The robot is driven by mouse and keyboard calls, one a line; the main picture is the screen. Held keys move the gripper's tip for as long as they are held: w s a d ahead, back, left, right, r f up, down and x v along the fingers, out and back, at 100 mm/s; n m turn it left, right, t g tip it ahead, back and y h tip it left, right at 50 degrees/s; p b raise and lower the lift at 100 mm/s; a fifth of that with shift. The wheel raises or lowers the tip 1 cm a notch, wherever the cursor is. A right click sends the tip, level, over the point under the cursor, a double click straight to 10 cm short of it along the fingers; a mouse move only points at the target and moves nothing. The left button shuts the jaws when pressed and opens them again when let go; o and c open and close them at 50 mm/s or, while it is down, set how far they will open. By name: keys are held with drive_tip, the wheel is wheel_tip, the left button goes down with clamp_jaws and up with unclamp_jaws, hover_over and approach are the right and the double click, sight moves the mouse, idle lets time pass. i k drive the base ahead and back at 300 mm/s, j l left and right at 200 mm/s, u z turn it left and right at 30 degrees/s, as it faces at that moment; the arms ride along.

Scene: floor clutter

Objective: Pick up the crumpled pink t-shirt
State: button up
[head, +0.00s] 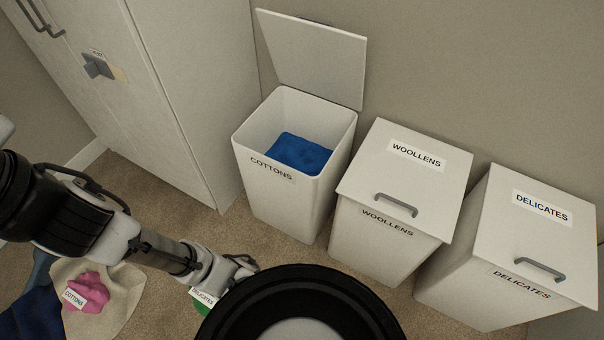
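The crumpled pink t-shirt (93,289) lies in a small heap at the lower left, on top of a beige cloth (122,300). A white tag reading COTTONS (75,297) is on its left side. My arm reaches across from the left, above and behind the t-shirt in the picture. My gripper (243,268) is to the right of the t-shirt and clearly apart from it. Its fingers are small and partly hidden by a round black part of mine, so I cannot tell whether they are open.
A green item (202,309) tagged DELICATES lies below my gripper, mostly hidden. Dark blue cloth (30,312) lies at the left edge. The COTTONS bin (285,205) is open with blue cloth inside. The WOOLLENS bin (375,245) and DELICATES bin (470,290) are closed. A cabinet (185,110) stands behind.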

sight(87, 293)
drive_tip(key=u, duration=2.05)
drive_tip(key=i+j+z, duration=0.1)
drive_tip(key=z, duration=0.75)
drive_tip(key=i+j+z, duration=0.2)
drive_tip(key=j+z, duration=0.2)
drive_tip(key=j, duration=0.2)
drive_tip(key=i+j+z, duration=0.2)
drive_tip(key=j, duration=0.15)
drive_tip(key=j+z, duration=0.1)
drive_tip(key=j, duration=0.4)
drive_tip(key=i+j+z, duration=0.1)
drive_tip(key=j, duration=0.4)
drive_tip(key=i+j, duration=0.1)
drive_tip(key=j, duration=0.2)
drive_tip(key=i+j, duration=0.1)
drive_tip(key=j, duration=0.25)
drive_tip(key=i+j, duration=0.1)
drive_tip(key=j, duration=0.2)
